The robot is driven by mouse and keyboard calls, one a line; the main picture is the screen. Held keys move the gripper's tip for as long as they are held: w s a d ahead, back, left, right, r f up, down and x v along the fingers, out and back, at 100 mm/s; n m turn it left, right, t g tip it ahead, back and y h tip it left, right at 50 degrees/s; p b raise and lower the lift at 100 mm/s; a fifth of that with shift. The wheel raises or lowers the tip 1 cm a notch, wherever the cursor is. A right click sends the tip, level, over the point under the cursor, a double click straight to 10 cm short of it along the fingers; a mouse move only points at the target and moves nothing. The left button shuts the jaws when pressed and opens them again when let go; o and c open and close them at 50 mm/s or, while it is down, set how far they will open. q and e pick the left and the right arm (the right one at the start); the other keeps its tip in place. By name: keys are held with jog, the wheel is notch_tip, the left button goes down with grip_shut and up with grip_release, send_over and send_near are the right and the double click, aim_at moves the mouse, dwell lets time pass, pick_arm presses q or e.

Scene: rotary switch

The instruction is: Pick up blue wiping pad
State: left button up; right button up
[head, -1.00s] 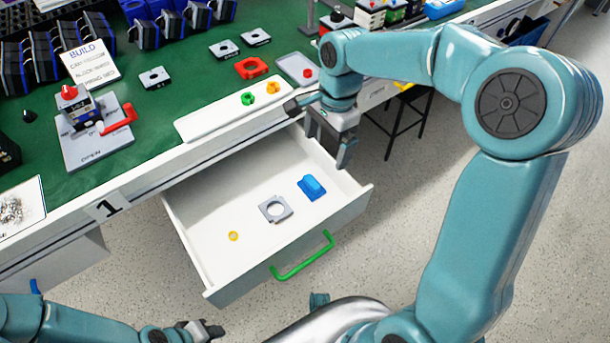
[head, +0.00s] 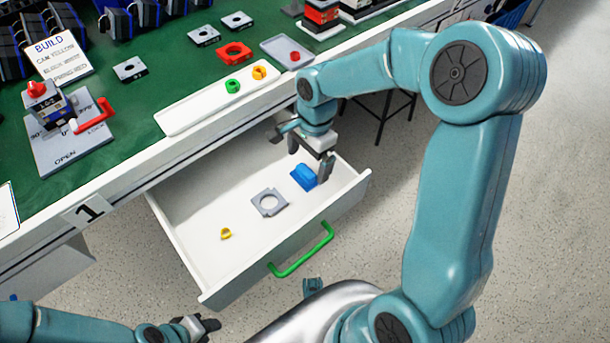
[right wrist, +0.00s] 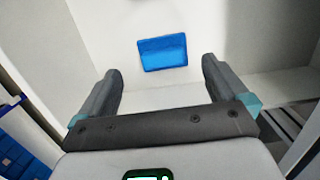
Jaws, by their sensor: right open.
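The blue wiping pad (head: 303,177) lies on the floor of the open white drawer, near its right end. In the right wrist view the pad (right wrist: 162,53) shows as a blue rectangle beyond and between the fingertips. My right gripper (head: 308,158) is over the right part of the drawer, close to the pad and partly in front of it. In the right wrist view my right gripper (right wrist: 161,72) is open, with nothing between its fingers. My left gripper (head: 207,325) is low at the bottom edge of the head view, away from the drawer; its finger gap is unclear.
The drawer (head: 225,280) also holds a grey square plate with a hole (head: 257,204) and a small yellow ring (head: 225,234). Its front has a green handle (head: 300,252). Drawer walls stand close around the right gripper. The green-topped bench (head: 150,95) is behind.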

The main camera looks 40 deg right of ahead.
aim_at(306, 171)
jog(key=f, duration=0.1)
jog(key=f+b, duration=0.1)
jog(key=f, duration=0.3)
jog(key=shift+w+a+b, duration=0.2)
jog(key=shift+a+b, duration=0.1)
jog(key=c, duration=1.1)
jog(key=shift+o, duration=0.2)
notch_tip(306, 171, up, 20)
jog(key=p, duration=0.5)
jog(key=shift+p, duration=0.3)
